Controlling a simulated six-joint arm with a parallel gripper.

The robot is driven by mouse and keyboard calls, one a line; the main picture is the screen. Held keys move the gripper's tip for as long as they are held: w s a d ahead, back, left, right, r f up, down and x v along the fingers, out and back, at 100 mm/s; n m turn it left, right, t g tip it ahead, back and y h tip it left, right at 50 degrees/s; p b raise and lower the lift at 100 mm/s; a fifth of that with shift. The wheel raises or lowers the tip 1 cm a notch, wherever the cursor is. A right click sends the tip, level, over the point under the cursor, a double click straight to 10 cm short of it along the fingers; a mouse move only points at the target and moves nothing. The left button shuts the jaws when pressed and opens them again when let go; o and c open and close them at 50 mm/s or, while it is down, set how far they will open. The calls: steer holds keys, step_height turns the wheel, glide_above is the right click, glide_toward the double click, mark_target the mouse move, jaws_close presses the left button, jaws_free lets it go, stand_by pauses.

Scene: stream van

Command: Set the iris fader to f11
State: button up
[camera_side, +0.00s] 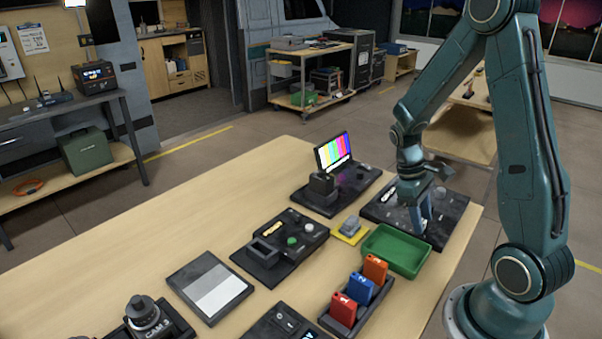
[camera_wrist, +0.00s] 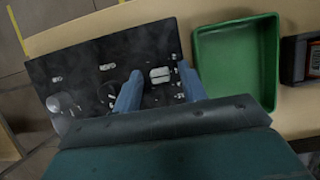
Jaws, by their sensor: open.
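A dark control panel (camera_side: 448,230) lies at the right end of the table in the side view. It fills the upper left of the wrist view (camera_wrist: 95,65), with knobs and small unreadable labels. My gripper (camera_side: 422,224) is low over this panel, pointing down. In the wrist view its two blue fingers (camera_wrist: 160,70) stand apart. A pale ridged cap (camera_wrist: 160,74), apparently the fader's, shows between the fingertips; I cannot tell whether they touch it. The fader's scale and the f11 mark are not readable.
A green tray (camera_side: 396,249) sits close beside the panel, also in the wrist view (camera_wrist: 198,52). A rack with red, blue and orange packs (camera_side: 361,291) stands nearer. A monitor showing colour bars (camera_side: 333,152) stands behind. Bare table lies at the left (camera_side: 150,265).

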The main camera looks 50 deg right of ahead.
mark_target(410, 224)
jaws_close()
steer(key=shift+w, duration=1.85)
jaws_free()
steer(key=shift+r, duration=0.1)
